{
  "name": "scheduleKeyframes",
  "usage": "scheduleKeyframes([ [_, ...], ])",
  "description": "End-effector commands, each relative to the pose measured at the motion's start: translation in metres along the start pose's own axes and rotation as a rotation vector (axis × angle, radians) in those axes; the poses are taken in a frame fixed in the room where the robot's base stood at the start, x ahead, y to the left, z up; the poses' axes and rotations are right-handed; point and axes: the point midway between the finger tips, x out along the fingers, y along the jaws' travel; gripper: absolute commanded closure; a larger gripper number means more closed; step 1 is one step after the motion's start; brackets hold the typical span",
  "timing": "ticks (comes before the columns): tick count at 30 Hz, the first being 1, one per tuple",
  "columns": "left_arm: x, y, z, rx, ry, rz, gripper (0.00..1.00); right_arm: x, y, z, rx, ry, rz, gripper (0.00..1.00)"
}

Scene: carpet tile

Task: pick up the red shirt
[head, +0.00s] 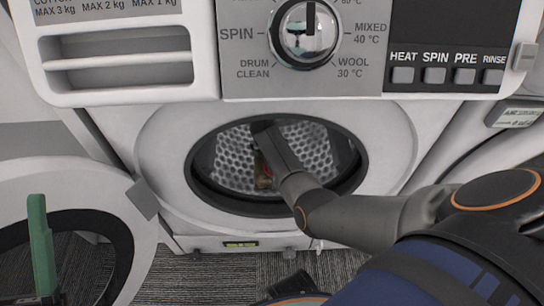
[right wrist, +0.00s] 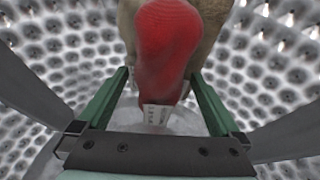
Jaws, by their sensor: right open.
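A soft red item with a white tag (right wrist: 168,45) is inside the drum in the right wrist view, with tan-brown fuzzy material on both sides of it. I cannot tell from its shape that it is a shirt. A small brown and red part of it (head: 263,181) shows in the head view beside my arm. My right gripper (right wrist: 158,80) is open, its green fingers on either side of the red item; I cannot tell whether they touch it. In the head view my right arm hides most of this. One green finger of my left gripper (head: 38,245) shows at the lower left.
The perforated metal drum (head: 310,145) lies behind. The machine's open door (head: 75,178) hangs at the left, near my left gripper. The control panel (head: 350,70) is above, grey carpet (head: 205,276) below.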

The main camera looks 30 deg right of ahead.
Motion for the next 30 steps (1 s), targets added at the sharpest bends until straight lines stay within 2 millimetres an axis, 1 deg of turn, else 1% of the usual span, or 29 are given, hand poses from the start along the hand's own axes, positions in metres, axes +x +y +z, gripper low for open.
scheduleKeyframes([
  [1,-0.0066,0.0041,0.0072,0.003,-0.003,0.003,0.5,0.0081,-0.0004,0.0016,0.001,0.0,0.0,0.0],
  [2,-0.0074,0.005,0.0084,0.005,-0.005,0.005,0.5,0.0088,-0.0002,0.0013,0.001,0.0,0.0,0.0],
  [10,-0.0066,0.0064,0.0093,0.008,-0.014,0.009,0.5,0.0072,0.0003,-0.0003,0.0,0.0,0.0,0.0],
  [11,-0.0066,0.0064,0.0092,0.007,-0.013,0.009,0.5,0.0072,0.0003,-0.0003,0.0,0.0,0.0,0.01],
  [30,-0.006,0.0049,0.0079,0.004,-0.007,-0.002,0.5,0.0075,0.0003,0.0,0.0,0.0,0.0,0.73],
])
